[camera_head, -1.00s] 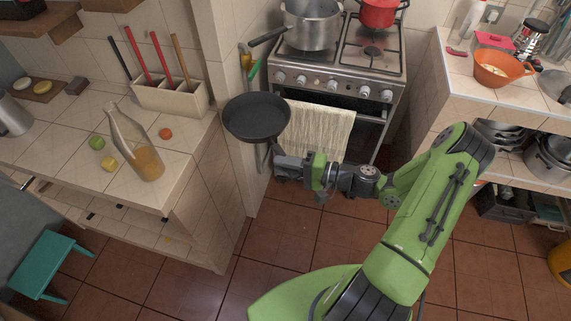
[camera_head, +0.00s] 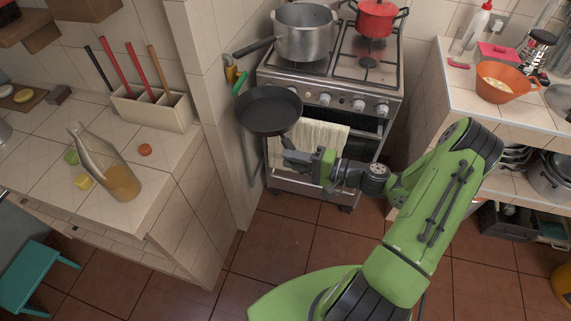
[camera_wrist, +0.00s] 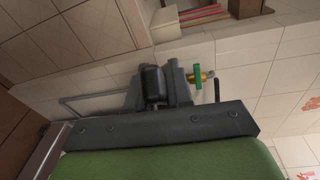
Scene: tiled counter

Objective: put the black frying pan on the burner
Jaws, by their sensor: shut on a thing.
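The black frying pan (camera_head: 269,110) is held in the air in front of the stove's left side, its open side facing up. My gripper (camera_head: 290,152) is shut on its handle, just below and to the right of the pan body. In the wrist view the dark handle (camera_wrist: 153,84) shows between the fingers; the pan body cannot be made out there. The stove (camera_head: 340,75) stands behind. A large grey pot (camera_head: 306,35) covers its left burners and a red pot (camera_head: 376,18) sits at the back right. The front right burner (camera_head: 368,63) is bare.
A tiled counter with a bottle (camera_head: 108,165) and a utensil holder (camera_head: 152,108) lies at left. A white towel (camera_head: 318,138) hangs on the oven front. The right counter holds an orange bowl (camera_head: 500,84). Open floor (camera_head: 290,250) lies below my arm.

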